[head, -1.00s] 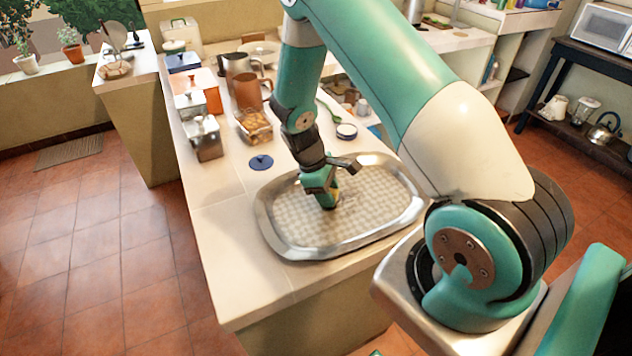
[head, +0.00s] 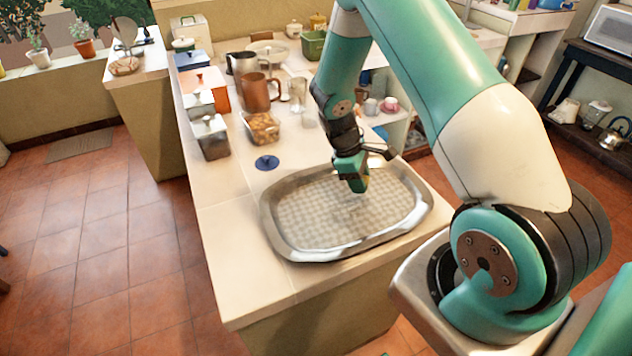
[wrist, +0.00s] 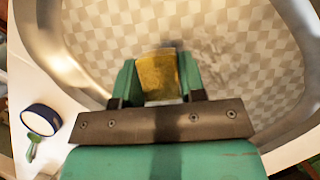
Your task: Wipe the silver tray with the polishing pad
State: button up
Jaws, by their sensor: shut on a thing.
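The silver tray (head: 300,250) lies flat on the pale counter. It has a raised shiny rim and a checkered-looking bottom. My gripper (head: 357,188) points down inside the rim, over the far right part of the tray. In the wrist view my gripper (wrist: 158,88) is shut on the yellow polishing pad (wrist: 158,72), held between its two green fingers. The pad is at or just above the tray's bottom; I cannot tell if it touches. A greyish smudge (wrist: 212,48) shows on the tray beyond the pad in the wrist view.
A blue lid (head: 266,162) lies left of the tray. A glass container of brown food (head: 262,128), canisters (head: 210,137) and a copper mug (head: 258,92) stand behind it. The wrist view shows a blue-rimmed dish (wrist: 40,119) and green spoon (wrist: 34,147) outside the rim.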

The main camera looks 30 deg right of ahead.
jog(key=shift+d+r+p, duration=0.1)
jog(key=shift+r+p, duration=0.45)
jog(key=shift+r, duration=0.35)
jog(key=shift+r+p, duration=1.55)
jog(key=shift+r, duration=0.45)
jog(key=shift+f, duration=0.1)
